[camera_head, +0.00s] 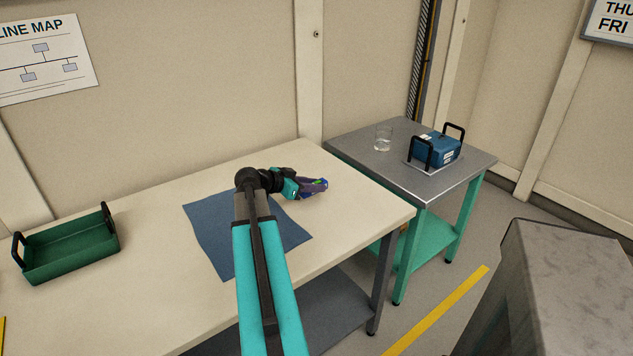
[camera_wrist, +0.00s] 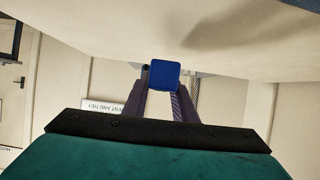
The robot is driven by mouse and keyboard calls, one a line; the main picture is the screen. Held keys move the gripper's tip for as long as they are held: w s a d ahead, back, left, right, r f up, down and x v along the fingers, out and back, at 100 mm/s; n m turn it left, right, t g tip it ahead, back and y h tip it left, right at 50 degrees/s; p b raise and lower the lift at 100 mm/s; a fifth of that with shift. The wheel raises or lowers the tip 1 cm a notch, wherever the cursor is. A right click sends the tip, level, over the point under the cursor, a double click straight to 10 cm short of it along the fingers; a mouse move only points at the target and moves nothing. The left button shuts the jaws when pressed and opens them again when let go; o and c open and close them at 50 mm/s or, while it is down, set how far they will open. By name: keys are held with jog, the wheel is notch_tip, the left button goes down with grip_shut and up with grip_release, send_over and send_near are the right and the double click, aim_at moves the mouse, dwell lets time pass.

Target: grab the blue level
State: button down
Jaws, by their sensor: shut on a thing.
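The blue level (camera_wrist: 164,75) shows in the wrist view as a small blue block with rounded corners, end on between my two fingertips. My gripper (camera_wrist: 163,92) is shut on it. In the head view my gripper (camera_head: 314,187) is over the right part of the cream table (camera_head: 345,215), to the right of the blue mat. There the level is mostly hidden by the fingers; only a little blue and green shows. I cannot tell whether it touches the tabletop.
A dark blue mat (camera_head: 220,238) lies under my arm. A green tray (camera_head: 70,262) with black handles stands at the left. A metal side table (camera_head: 440,181) at the right bears a glass (camera_head: 383,138) and a blue case (camera_head: 440,147) with black handles.

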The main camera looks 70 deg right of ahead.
jog(key=shift+s+a+r+b, duration=0.1)
jog(key=shift+s+a+b, duration=0.15)
jog(key=shift+a, duration=0.9)
jog(key=shift+s+a+r+b, duration=0.1)
jog(key=shift+s+a, duration=0.1)
jog(key=shift+a, duration=0.9)
jog(key=shift+w, duration=0.1)
